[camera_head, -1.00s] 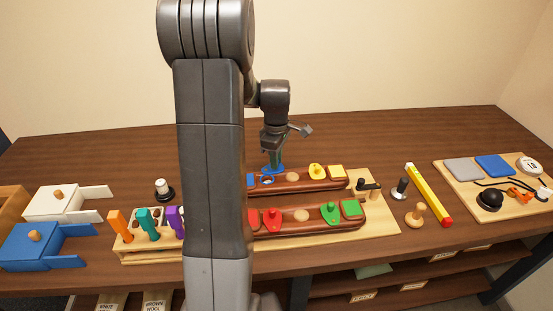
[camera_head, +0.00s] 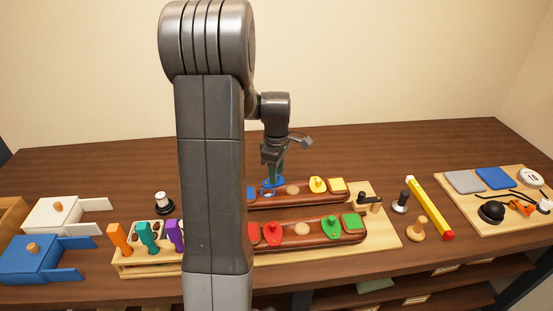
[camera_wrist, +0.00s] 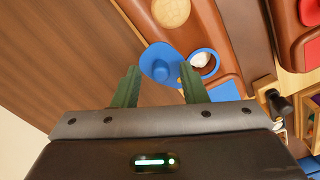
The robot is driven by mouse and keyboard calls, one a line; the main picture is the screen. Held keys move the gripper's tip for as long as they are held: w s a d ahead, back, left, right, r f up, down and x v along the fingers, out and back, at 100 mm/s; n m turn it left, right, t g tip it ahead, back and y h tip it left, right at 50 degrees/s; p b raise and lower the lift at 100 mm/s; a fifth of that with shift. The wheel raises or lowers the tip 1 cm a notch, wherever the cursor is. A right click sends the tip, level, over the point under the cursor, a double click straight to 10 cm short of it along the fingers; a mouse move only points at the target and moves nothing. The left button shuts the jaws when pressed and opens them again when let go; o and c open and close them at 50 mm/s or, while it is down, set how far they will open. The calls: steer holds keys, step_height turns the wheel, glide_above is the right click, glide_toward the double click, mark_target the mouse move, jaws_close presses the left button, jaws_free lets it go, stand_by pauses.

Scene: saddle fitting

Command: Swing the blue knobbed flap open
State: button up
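The blue knobbed flap (camera_head: 277,182) is at the back edge of the rear brown wooden saddle (camera_head: 292,199). In the wrist view the blue flap (camera_wrist: 160,62) lies beside a blue-ringed round hole (camera_wrist: 203,63), swung off it and reaching past the saddle's edge. The hole is uncovered, with something pale inside. My gripper (camera_head: 272,172) points down at the flap. In the wrist view its green fingertips (camera_wrist: 158,72) are apart, one on each side of the flap's near part. I cannot tell whether they touch it.
A yellow knobbed flap (camera_head: 317,184) sits farther right on the same saddle. The front saddle carries red (camera_head: 272,232) and green (camera_head: 331,229) flaps. A black-and-white knob (camera_head: 163,203) stands left. My arm hides part of the board. Table behind the saddles is clear.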

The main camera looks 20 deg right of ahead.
step_height(320, 180, up, 14)
steer(key=shift+f, duration=0.25)
steer(key=shift+f, duration=0.1)
stand_by(0.4)
step_height(320, 180, down, 14)
steer(key=shift+r, duration=0.1)
stand_by(0.3)
steer(key=shift+r, duration=0.15)
